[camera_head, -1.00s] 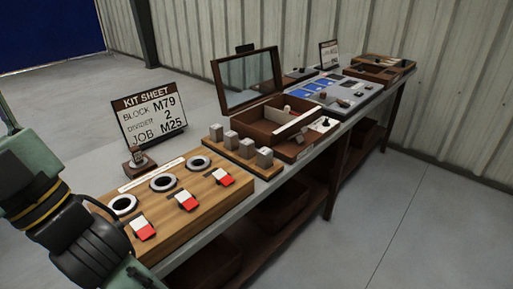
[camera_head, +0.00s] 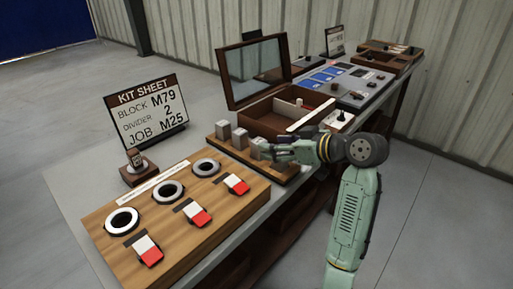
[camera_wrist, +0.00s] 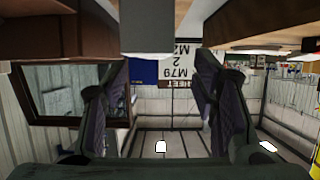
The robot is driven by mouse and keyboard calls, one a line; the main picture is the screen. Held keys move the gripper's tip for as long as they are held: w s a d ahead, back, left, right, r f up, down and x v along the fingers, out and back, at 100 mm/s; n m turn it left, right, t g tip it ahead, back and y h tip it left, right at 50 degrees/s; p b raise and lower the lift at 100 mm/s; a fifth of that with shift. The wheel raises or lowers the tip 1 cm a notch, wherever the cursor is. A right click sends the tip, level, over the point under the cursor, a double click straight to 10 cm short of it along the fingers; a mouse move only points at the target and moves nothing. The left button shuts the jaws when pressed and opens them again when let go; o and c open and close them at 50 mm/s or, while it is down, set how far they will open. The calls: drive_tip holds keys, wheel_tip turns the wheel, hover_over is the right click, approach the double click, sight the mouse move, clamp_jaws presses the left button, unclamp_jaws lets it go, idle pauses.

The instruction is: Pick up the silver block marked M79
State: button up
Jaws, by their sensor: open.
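Small silver blocks stand in a row on a wooden strip (camera_head: 217,142) on the bench; three show, a far one (camera_head: 223,130), a middle one (camera_head: 240,139) and a nearer one (camera_head: 258,148). Their markings are too small to read. My gripper (camera_head: 272,152) is open at the near end of the row, beside the nearer block, and hides that part of the strip. In the wrist view, which is upside down, a grey block (camera_wrist: 160,28) shows at the top between the two open fingers (camera_wrist: 162,70). I cannot tell whether it is M79.
A kit sheet sign (camera_head: 150,108) reads block M79, divider 2, job M25. A wooden board with rings and red-white switches (camera_head: 175,205) lies in front. An open wooden box with a raised lid (camera_head: 256,68) stands behind the row. More panels fill the far bench.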

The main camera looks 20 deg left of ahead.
sight(259, 141)
drive_tip(key=x, duration=0.2)
drive_tip(key=p+x, duration=0.1)
drive_tip(key=x, duration=0.2)
drive_tip(key=p+x, duration=0.1)
drive_tip(key=x, duration=0.1)
drive_tip(key=shift+w+a, duration=0.1)
drive_tip(key=shift+w, duration=0.4)
drive_tip(key=shift+c, duration=0.3)
drive_tip(key=shift+r, duration=0.1)
clamp_jaws()
